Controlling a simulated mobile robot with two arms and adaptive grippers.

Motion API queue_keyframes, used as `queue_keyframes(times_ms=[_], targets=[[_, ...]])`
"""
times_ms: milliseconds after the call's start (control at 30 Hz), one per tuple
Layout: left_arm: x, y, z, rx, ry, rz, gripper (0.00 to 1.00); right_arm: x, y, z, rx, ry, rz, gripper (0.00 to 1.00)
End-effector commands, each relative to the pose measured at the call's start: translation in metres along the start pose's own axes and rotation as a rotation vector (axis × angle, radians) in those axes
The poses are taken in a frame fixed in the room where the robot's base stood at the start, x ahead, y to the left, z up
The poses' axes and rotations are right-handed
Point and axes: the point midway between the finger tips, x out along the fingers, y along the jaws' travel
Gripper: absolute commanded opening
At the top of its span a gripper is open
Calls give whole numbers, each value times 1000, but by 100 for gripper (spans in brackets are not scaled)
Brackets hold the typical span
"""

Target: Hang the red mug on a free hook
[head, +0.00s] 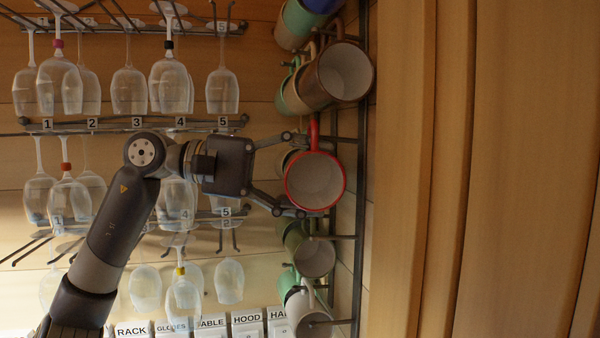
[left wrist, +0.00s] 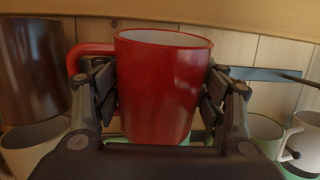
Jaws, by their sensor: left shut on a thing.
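The red mug (head: 316,181) is at the mug rack (head: 361,200), its pale inside facing the head camera and its handle pointing up in that view. My left gripper (head: 297,174) is shut on the mug, with one finger on each side of its body. In the left wrist view the red mug (left wrist: 158,88) stands between the two fingers (left wrist: 158,105), its handle at the left, partly behind a finger. I cannot tell whether the handle touches a hook. A bare metal rod (left wrist: 265,75) shows right of the mug there. My right gripper is not in view.
A brown mug (head: 345,72) hangs just above the red one, and an olive mug (head: 314,257) and a white mug (head: 297,300) hang below. Wine glasses (head: 130,90) hang on racks at the left. A wooden wall (head: 480,170) fills the right.

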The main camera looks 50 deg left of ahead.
Motion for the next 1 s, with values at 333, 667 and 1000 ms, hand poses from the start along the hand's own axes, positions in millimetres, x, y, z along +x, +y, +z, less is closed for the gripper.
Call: queue_keyframes(times_ms=[333,667,1000], targets=[[16,5,-5,-1,4,5,22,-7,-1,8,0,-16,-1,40],[27,-2,-9,-3,6,6,22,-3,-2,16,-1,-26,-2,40],[28,-3,-9,-4,6,6,22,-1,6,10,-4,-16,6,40]])
